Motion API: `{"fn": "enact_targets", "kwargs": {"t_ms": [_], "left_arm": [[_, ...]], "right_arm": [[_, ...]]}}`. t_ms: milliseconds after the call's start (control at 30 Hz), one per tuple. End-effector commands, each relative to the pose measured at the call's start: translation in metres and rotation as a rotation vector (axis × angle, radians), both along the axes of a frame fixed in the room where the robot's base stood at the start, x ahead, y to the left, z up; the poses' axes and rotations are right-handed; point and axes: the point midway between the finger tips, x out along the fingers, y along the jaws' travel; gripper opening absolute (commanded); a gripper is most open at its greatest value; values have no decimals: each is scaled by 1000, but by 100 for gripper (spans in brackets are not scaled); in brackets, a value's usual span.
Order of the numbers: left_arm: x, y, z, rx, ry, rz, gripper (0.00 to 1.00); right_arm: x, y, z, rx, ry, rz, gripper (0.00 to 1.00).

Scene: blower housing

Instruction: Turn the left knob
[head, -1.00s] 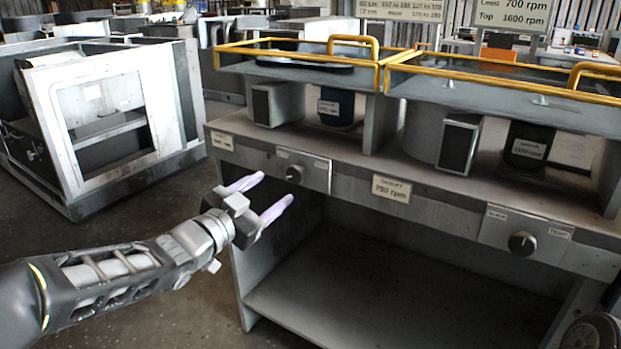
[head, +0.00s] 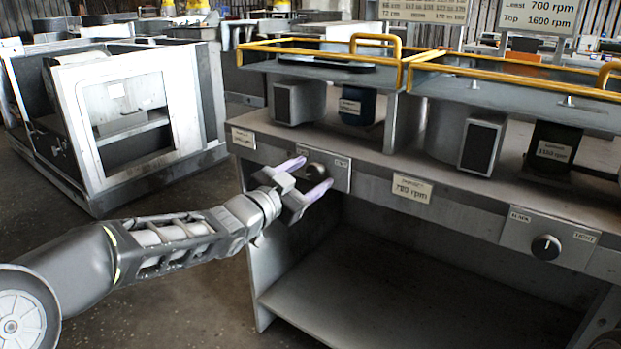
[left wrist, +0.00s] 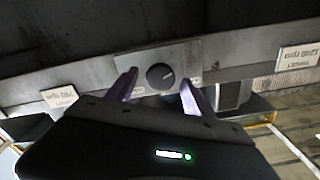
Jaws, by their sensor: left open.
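The left knob (head: 316,171) is a dark round knob on a light metal plate (head: 341,176) on the front rail of the bench. My left gripper (head: 311,175) is open, with one finger on each side of the knob in the picture. In the left wrist view the left gripper (left wrist: 157,84) is empty. I cannot tell whether a finger touches the knob. The right gripper is not seen.
A second knob (head: 546,247) sits on its own plate at the right of the rail. A 790 rpm label (head: 412,188) is between them. Yellow rails (head: 500,77) edge the bench top. A metal housing (head: 120,120) stands at the left. The shelf space under the rail is open.

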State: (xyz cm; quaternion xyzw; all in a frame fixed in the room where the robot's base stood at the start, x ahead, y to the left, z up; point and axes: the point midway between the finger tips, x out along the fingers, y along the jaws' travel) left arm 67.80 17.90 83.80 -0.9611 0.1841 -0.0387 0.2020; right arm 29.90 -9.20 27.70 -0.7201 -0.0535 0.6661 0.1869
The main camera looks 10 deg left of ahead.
Motion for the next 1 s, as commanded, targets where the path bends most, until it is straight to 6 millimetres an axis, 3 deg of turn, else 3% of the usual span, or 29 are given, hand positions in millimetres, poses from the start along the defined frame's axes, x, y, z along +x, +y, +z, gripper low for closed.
{"fn": "enact_targets", "kwargs": {"t_ms": [333,1000], "left_arm": [[5,-2,0,0,1,0,60],[4,-2,0,-1,1,0,5]], "right_arm": [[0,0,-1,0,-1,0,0],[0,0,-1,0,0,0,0]]}}
